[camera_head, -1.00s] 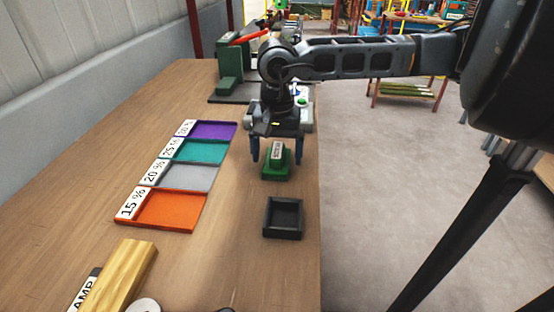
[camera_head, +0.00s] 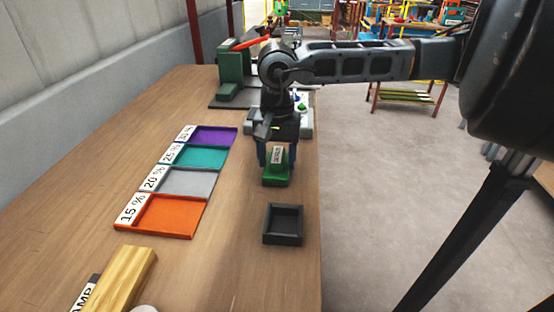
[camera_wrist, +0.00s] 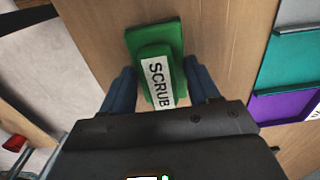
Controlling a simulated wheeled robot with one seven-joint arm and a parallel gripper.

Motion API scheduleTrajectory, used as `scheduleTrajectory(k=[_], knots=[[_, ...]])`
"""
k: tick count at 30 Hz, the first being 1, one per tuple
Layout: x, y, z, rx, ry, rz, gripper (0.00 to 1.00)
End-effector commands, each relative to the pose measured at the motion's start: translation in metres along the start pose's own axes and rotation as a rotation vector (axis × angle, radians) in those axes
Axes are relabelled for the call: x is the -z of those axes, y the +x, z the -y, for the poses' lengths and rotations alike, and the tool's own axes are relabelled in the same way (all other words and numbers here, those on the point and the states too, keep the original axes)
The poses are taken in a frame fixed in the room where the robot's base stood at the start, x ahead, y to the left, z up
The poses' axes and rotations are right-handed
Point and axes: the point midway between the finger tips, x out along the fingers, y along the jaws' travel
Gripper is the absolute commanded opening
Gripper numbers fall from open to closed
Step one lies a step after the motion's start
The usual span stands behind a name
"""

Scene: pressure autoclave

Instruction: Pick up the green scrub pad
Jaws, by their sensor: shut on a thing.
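The green scrub pad (camera_head: 275,177) is a green block with a raised grip and a white label, on the wooden table near its right edge. In the wrist view the pad (camera_wrist: 171,36) shows its label reading "SCRUB". My gripper (camera_head: 276,155) is over the pad from above, with its blue fingers on both sides of the raised grip. In the wrist view my gripper (camera_wrist: 162,88) is shut on the grip. The pad looks to be at table level; I cannot tell if it is lifted.
A black square tray (camera_head: 283,224) sits in front of the pad. Orange (camera_head: 166,216), grey (camera_head: 187,181), teal (camera_head: 203,155) and purple (camera_head: 214,136) labelled trays lie to the left. A wood block (camera_head: 122,280) lies at the front left. A green machine (camera_head: 234,77) stands behind.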

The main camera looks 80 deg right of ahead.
Motion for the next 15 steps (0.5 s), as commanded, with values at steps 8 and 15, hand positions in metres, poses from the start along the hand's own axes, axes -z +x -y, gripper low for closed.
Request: scheduleTrajectory(k=[8,15], knots=[[0.001,-0.031,0.0,0.0,-0.003,-0.007,0.3],[0.041,-0.064,-0.026,-0.001,0.006,-0.006,0.3]])
